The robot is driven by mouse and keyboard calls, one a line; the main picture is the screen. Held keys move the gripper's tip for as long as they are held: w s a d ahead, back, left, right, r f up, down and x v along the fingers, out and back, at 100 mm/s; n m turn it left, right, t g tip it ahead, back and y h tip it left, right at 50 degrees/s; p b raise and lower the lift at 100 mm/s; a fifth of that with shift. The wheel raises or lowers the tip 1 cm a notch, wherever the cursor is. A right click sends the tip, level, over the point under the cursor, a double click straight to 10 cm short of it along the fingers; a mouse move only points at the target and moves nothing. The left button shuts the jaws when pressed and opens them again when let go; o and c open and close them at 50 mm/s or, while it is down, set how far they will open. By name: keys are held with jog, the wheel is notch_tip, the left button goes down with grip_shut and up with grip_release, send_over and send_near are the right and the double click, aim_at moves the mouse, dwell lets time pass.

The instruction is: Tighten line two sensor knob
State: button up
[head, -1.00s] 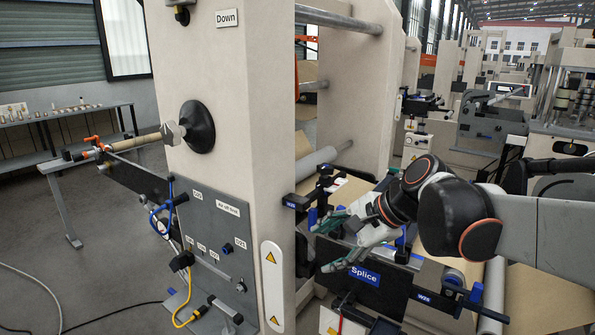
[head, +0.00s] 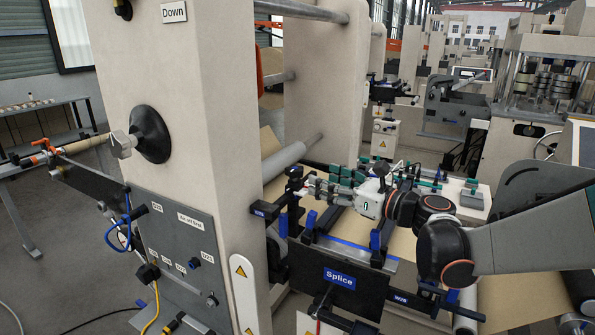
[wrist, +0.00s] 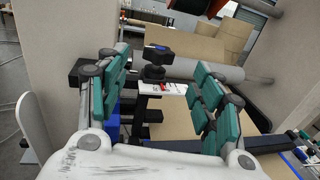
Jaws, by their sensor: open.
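A black knob (head: 294,172) stands on a dark sensor bracket beside the cream frame post in the head view. In the wrist view the same black knob (wrist: 158,53) is ahead, between and beyond the two fingers, with a gap on each side. My gripper (wrist: 160,68) is open and empty, its green-padded fingers spread. In the head view my gripper (head: 312,188) points left toward the bracket, close to the knob; I cannot tell the exact distance. A small label on the bracket arm (head: 259,212) is too small to read surely.
The cream post (head: 190,110) stands left of the bracket. A grey roller (head: 290,160) runs behind it, with brown paper web below. The black Splice plate (head: 338,283) and blue-tipped clamps (head: 375,242) lie in front. A control panel (head: 180,250) is on the post.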

aim_at(296, 168)
jog(key=b+x, duration=0.2)
jog(key=x, duration=0.8)
jog(key=c, duration=1.1)
